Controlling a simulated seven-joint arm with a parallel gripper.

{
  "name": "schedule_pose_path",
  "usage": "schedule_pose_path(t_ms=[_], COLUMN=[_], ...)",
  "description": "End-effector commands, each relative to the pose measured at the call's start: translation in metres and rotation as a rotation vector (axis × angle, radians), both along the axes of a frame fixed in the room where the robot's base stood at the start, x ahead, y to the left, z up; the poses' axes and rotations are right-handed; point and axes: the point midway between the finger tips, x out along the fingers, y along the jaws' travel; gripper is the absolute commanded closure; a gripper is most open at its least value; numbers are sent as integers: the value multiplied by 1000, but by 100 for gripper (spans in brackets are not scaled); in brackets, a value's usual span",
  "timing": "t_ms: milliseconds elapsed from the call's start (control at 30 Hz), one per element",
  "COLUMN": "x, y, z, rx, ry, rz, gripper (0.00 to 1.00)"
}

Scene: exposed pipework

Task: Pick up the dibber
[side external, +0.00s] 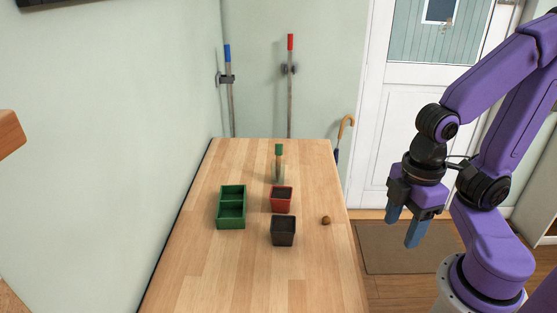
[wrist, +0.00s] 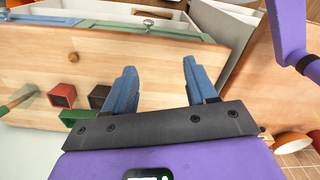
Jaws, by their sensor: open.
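The dibber (side external: 278,150) appears to be the slim tool with a green top and a wooden shaft. In the wrist view, a wooden shaft (wrist: 20,99) shows at the left edge, partly cut off. My gripper (side external: 404,225) is open and empty, off the right side of the table and well apart from the dibber. Its blue fingers (wrist: 159,67) are spread in the wrist view.
On the wooden table (side external: 220,270) stand a red pot (side external: 282,205), a black pot (side external: 283,237) and a green two-compartment tray (side external: 231,222). A small brown ball (side external: 326,220) lies near the right edge. The table's near part is clear.

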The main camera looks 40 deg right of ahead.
Motion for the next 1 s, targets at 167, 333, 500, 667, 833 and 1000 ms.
schedule_pose_path(t_ms=[167, 333, 500, 667, 833, 1000], x=[5, 42, 104, 166, 232, 295], y=[3, 18, 32, 33, 21, -5], z=[1, 10, 22, 32, 41, 49], rx=[2, 22, 49, 75, 105, 133], ry=[-4, -30, -74, -121, -173, -230], rz=[-24, -180, -430, -665, -916, -1166], gripper=[43, 43, 43, 43, 43, 43])
